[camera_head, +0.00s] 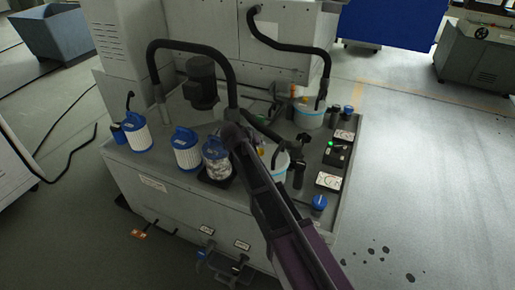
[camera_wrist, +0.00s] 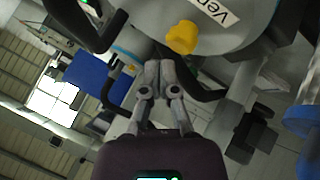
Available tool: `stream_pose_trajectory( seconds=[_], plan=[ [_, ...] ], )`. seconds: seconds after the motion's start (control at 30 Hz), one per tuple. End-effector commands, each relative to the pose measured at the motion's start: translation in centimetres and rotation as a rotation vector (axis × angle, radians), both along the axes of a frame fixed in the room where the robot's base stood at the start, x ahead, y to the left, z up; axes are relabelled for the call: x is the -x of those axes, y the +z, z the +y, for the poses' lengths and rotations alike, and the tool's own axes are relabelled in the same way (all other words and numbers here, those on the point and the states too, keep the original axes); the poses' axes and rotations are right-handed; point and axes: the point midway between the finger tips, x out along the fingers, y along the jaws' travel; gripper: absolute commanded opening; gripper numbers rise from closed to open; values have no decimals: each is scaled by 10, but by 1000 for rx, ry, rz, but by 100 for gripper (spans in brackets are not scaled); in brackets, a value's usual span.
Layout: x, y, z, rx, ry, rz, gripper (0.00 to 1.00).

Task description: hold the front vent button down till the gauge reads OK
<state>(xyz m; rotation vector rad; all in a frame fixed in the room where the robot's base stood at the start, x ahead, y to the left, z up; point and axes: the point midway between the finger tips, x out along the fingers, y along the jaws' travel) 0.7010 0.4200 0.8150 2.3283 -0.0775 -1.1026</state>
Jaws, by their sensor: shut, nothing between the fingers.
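In the wrist view my gripper (camera_wrist: 159,68) is shut, its fingertips together with nothing between them. A yellow button (camera_wrist: 181,37) sits just beyond and right of the fingertips on a rounded grey part. A white label (camera_wrist: 216,9) above it is cut off and reads "Ven". I cannot tell whether the fingers touch the button. In the head view a front gauge (camera_head: 329,181) and a rear gauge (camera_head: 344,135) lie on the right edge of the machine top. Their readings are too small to read. My arm crosses the machine top, and I cannot make out its fingertips there.
Several blue-capped filters (camera_head: 187,152) stand along the machine's (camera_head: 155,185) front left. Black hoses (camera_head: 262,25) arch over the top. A white tub (camera_head: 309,115) stands behind. A black box with a green light (camera_head: 338,151) lies between the gauges.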

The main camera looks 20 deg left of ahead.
Motion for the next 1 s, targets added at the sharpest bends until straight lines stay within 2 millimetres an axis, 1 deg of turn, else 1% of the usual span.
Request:
stream_pose_trajectory(
  seconds=[0.23, 0.37, 1.0],
  plan=[
    [0, 0, 0, 0, 0, 0, 0],
    [0, 3, 0, 0, 0, 0, 0],
    [0, 47, 0, 0, 0, 0, 0]
  ],
)
